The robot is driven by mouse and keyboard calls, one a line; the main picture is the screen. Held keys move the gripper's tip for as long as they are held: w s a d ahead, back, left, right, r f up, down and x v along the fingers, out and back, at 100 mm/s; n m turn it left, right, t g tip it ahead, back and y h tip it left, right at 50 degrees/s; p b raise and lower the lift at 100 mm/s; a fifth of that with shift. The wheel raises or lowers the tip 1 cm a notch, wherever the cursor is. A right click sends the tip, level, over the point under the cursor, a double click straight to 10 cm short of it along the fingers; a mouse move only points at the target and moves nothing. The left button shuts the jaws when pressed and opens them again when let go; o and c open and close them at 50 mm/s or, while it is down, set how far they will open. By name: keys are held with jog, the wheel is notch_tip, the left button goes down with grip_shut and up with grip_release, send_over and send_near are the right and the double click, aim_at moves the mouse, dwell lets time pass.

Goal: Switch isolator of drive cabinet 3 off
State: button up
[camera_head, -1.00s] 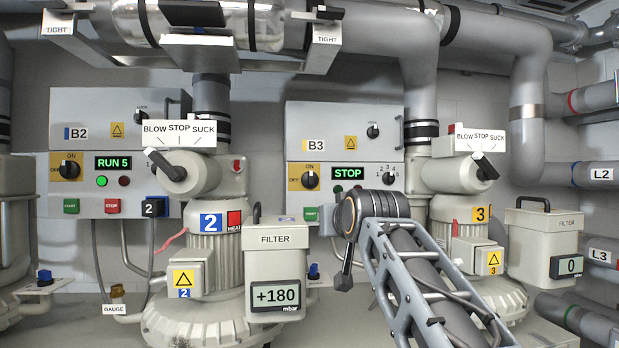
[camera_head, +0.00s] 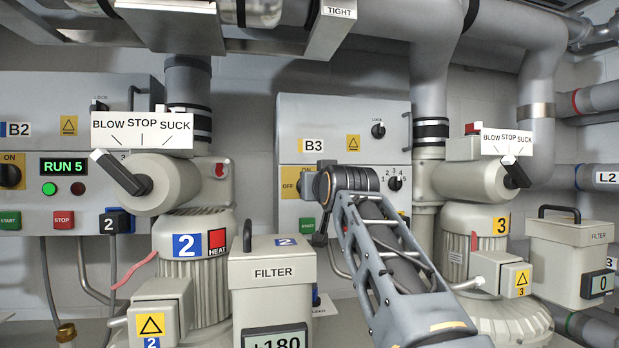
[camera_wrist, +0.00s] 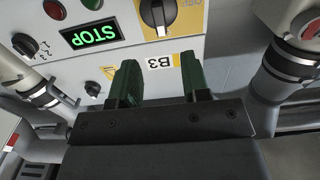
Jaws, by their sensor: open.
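Drive cabinet 3 (camera_head: 330,118), labelled B3, stands behind my arm in the head view. Its isolator's yellow plate (camera_head: 290,182) shows only in part there; my arm hides the knob. The wrist view shows the cabinet upside down, with the black isolator knob (camera_wrist: 153,14) at the top edge, its white mark toward the B3 label side, the ON side. My gripper (camera_wrist: 160,72) has two green fingers, apart and empty, around the B3 label's position in the picture. No contact with the knob shows. In the head view the gripper is mostly hidden by my arm.
The green STOP display (camera_wrist: 90,34) and a selector knob (camera_wrist: 25,44) are close by on the cabinet. A filter box (camera_head: 272,285) stands in front at lower left, blower 3 (camera_head: 490,245) at right. Cabinet B2 (camera_head: 60,105) is at left.

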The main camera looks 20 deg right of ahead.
jog(key=w+d+p, duration=0.1)
jog(key=w+p, duration=0.2)
jog(key=w, duration=0.5)
jog(key=shift+w+d+p, duration=0.35)
jog(key=shift+w, duration=0.05)
grip_shut()
